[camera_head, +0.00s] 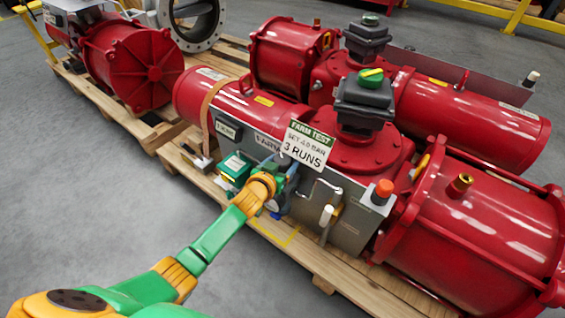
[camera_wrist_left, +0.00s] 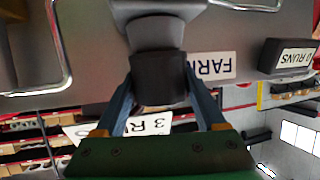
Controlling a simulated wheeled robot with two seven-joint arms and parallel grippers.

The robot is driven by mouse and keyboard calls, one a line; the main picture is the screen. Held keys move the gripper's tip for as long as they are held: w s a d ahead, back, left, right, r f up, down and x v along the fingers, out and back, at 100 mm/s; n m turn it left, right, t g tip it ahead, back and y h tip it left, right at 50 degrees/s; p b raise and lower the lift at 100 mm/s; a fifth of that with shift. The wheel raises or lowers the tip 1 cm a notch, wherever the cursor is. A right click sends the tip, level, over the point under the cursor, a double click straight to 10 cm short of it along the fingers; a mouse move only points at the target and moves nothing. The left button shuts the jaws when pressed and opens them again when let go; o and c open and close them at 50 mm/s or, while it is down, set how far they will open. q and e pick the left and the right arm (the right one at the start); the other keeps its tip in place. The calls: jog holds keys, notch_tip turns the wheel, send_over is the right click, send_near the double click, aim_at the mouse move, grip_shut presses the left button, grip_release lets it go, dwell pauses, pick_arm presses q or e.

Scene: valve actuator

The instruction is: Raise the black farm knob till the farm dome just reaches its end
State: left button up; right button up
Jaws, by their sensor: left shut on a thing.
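The black farm knob (camera_wrist_left: 160,80) is between the blue fingers of my left gripper (camera_wrist_left: 165,88) in the left wrist view, below a grey mount on the panel. The gripper is shut on it. In the head view my left gripper (camera_head: 286,176) is at the front of the grey panel (camera_head: 345,225), below the FARM TEST card, and the knob is hidden there. The dome above the front red actuator (camera_head: 365,150), taken as the farm dome (camera_head: 371,78), shows yellow and green on top of a black box. My right gripper is out of view.
The FARM TEST card (camera_head: 309,145), reading 3 RUNS, hangs just above my gripper. A green box (camera_head: 236,168) is at its left. A red button (camera_head: 383,190) and a white-tipped lever (camera_head: 326,216) are at its right. The actuators rest on a wooden pallet (camera_head: 340,277); floor at left is clear.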

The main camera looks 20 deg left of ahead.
pick_arm(q)
jog(key=shift+r+m+h+p, duration=0.25)
jog(key=shift+m+h+p, duration=0.15)
jog(key=shift+p, duration=0.1)
jog(key=shift+f+m+g+h, duration=0.3)
jog(key=shift+m+h, duration=0.5)
jog(key=shift+h, duration=0.2)
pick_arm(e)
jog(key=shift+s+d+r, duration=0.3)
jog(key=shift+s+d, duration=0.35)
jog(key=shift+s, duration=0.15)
pick_arm(q)
jog(key=o, duration=1.3)
jog(key=shift+s+r+p, duration=0.15)
jog(key=shift+p, duration=0.15)
jog(key=p+v, duration=0.3)
jog(key=v, duration=0.2)
jog(key=shift+s+r, duration=0.25)
jog(key=shift+s, duration=0.05)
jog(key=shift+s+a+r+p, duration=0.1)
jog(key=shift+s+a+p, duration=0.1)
jog(key=shift+s+p, duration=0.25)
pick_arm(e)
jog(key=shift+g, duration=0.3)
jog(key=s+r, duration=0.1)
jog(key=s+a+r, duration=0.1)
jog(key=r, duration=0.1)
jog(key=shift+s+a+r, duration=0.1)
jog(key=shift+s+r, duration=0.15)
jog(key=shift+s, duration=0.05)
